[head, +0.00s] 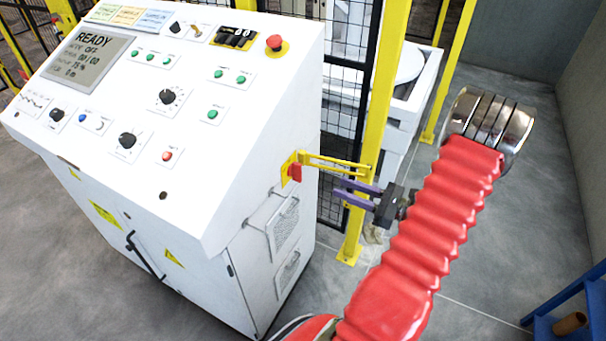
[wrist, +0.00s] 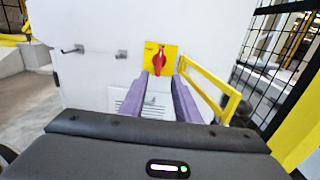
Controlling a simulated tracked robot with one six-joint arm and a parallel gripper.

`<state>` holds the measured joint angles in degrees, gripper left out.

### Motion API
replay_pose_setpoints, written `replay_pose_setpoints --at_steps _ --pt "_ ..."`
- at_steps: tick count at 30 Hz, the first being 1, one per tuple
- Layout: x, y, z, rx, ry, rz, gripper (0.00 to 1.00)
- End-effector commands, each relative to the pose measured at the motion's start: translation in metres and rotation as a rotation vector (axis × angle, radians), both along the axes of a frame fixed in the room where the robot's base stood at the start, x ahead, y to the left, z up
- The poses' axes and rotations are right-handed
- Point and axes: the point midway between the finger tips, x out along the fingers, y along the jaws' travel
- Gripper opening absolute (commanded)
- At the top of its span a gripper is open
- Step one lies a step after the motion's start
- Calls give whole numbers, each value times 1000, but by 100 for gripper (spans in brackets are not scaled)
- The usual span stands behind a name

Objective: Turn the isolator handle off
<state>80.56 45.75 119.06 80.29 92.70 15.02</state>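The red isolator handle (head: 295,173) sits on a yellow plate (head: 287,168) on the right side of the white control cabinet. In the wrist view the handle (wrist: 159,62) stands near upright on its yellow plate (wrist: 150,52), straight ahead of my gripper. My gripper (head: 339,190) has two purple fingers, apart and empty, to the right of the handle with a gap between. In the wrist view the gripper (wrist: 160,86) points at the cabinet side, its fingertips just below the handle in the picture. Nothing hides the handle there.
A yellow guard bar (head: 335,163) sticks out beside the isolator, above my fingers; it also shows close right of them in the wrist view (wrist: 212,85). A yellow post (head: 376,110) and black mesh fence (head: 347,100) stand behind. The cabinet has vents (head: 286,228) below.

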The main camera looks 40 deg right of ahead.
Motion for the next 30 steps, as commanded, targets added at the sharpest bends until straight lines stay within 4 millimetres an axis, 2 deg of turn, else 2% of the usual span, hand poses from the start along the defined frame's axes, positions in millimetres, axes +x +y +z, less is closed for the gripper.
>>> replay_pose_setpoints --at_steps 14,30 --pt "7 3 0 -1 1 3 29" --pt "71 26 0 -1 1 5 29"
